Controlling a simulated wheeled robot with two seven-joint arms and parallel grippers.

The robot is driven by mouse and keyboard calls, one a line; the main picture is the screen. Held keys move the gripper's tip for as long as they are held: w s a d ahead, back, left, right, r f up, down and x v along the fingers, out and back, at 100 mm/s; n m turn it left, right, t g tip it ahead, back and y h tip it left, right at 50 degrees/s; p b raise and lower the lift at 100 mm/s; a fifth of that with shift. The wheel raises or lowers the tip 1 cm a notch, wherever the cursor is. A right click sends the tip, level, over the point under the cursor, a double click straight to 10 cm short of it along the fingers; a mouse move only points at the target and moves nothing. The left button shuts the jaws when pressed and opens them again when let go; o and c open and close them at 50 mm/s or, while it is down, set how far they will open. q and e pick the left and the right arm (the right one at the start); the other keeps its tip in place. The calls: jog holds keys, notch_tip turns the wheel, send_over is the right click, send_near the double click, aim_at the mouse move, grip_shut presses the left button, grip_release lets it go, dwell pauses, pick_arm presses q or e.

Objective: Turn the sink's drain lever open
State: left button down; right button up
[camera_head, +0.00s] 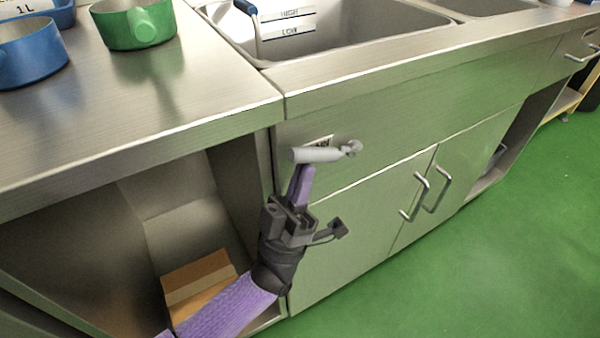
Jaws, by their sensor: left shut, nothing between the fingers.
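The drain lever (318,155) is a light grey handle on the front panel below the sink (345,35). It lies nearly level, its free end to the left and its pivot fitting at the right. My left gripper (304,170) is shut and empty. Its purple fingers point up, with their tips at the underside of the lever's left part; I cannot tell whether they touch it. A small label behind the lever is partly hidden. My right gripper is not in view.
A green pot (120,28) and a blue pot (32,52) stand on the left counter (200,95). An open shelf below holds a cardboard box (195,275). Cabinet doors with two bar handles (437,190) are right of my gripper. The green floor (480,270) is clear.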

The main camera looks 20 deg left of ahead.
aim_at(324, 154)
pick_arm(q)
jog(key=r+m+g+h+p, duration=0.1)
jog(key=r+g+p, duration=0.1)
jog(key=p, duration=0.2)
jog(key=w+d+r+m+g+h+p, duration=0.1)
jog(key=r+m+g+p, duration=0.1)
jog(key=p, duration=0.3)
jog(key=r+m+g+p, duration=0.2)
jog(key=g+p, duration=0.1)
jog(key=p, duration=0.2)
jog(key=shift+w+d+r+g+h, duration=0.2)
jog(key=shift+w+r+g+h, duration=0.1)
jog(key=shift+w+h, duration=0.1)
jog(key=shift+w+d+r+p, duration=0.25)
jog(key=shift+w+p, duration=0.1)
jog(key=shift+p, duration=0.1)
jog(key=shift+w+d+r, duration=0.25)
jog(key=shift+w+d, duration=0.15)
jog(key=shift+w, duration=0.1)
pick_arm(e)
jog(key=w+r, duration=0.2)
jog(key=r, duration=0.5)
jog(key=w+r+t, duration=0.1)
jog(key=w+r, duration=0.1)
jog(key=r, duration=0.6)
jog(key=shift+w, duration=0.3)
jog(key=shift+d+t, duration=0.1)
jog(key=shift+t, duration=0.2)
